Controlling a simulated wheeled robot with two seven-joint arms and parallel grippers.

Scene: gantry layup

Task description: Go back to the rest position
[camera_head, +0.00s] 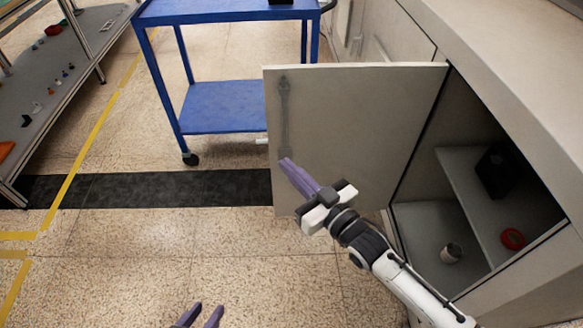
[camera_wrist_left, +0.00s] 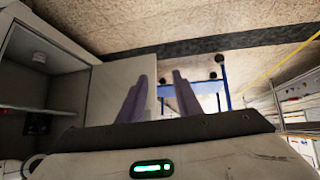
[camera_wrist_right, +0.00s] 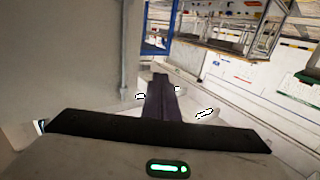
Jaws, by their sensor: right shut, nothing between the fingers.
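My right gripper (camera_head: 290,168) is in front of the open cabinet door (camera_head: 350,110) in the head view. Its purple fingers are together with nothing between them, and they also show closed in the right wrist view (camera_wrist_right: 160,90). I cannot tell whether the fingertips touch the door. My left gripper (camera_head: 200,315) shows only its fingertips at the bottom edge of the head view, over the floor. In the left wrist view its two fingers (camera_wrist_left: 160,85) stand apart with nothing between them.
The cabinet's shelf (camera_head: 465,165) bears a black box (camera_head: 497,170) and a red round item (camera_head: 513,238); a pale cup (camera_head: 451,252) stands lower. A blue cart (camera_head: 220,105) stands behind the door. A shelving rack (camera_head: 50,75) is at left. The floor (camera_head: 180,260) at front left is clear.

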